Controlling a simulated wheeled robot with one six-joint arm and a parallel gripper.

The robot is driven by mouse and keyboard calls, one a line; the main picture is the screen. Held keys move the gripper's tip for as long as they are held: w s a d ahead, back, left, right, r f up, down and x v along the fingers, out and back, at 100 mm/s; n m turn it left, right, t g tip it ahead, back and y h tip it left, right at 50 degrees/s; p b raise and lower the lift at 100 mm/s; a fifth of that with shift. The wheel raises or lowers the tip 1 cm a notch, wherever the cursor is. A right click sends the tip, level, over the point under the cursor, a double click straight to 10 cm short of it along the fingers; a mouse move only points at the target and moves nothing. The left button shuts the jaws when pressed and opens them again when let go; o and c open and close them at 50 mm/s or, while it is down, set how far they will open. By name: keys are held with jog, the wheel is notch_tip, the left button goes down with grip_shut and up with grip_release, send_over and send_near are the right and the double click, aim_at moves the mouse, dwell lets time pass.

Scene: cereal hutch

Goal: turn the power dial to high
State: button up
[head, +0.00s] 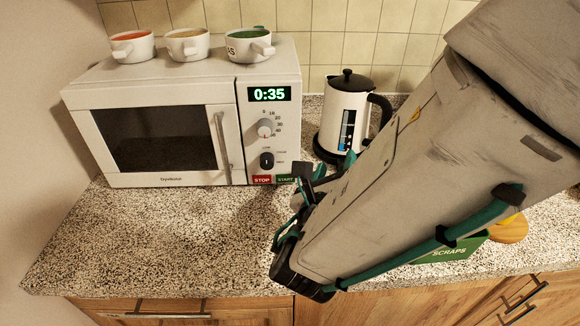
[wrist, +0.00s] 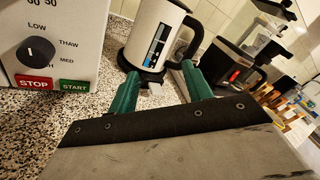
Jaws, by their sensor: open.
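The power dial (head: 267,160) is a small black knob low on the microwave's (head: 175,110) right-hand control panel, above the STOP and START buttons. In the wrist view the dial (wrist: 36,52) is at the left edge. Its white mark points roughly upward, and LOW, THAW, MED and a partly hidden label ending in GH show around it. I cannot tell the exact setting. My gripper (wrist: 160,76) has its two green fingers apart with nothing between them. In the head view my gripper (head: 325,172) is right of the dial, apart from it, in front of the kettle.
Several cups (head: 186,46) stand on the microwave. A white kettle (head: 346,105) stands to its right. A green scraps bin (head: 450,250) is partly behind my arm. The counter's left front (head: 150,235) is clear.

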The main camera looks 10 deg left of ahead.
aim_at(268, 166)
jog(key=s+a+f+n+y, duration=0.1)
jog(key=a+n+y, duration=0.1)
jog(key=a, duration=0.1)
jog(key=s+a+f+n+y, duration=0.1)
jog(key=s+a+n+y, duration=0.1)
jog(key=a+n, duration=0.1)
jog(key=s+a+f+n+y, duration=0.2)
jog(key=a+n+y, duration=0.1)
jog(key=a, duration=0.1)
jog(key=shift+s+a, duration=0.1)
jog(key=shift+a, duration=0.45)
jog(key=x, duration=0.7)
jog(key=shift+c, duration=0.3)
jog(key=c, duration=0.9)
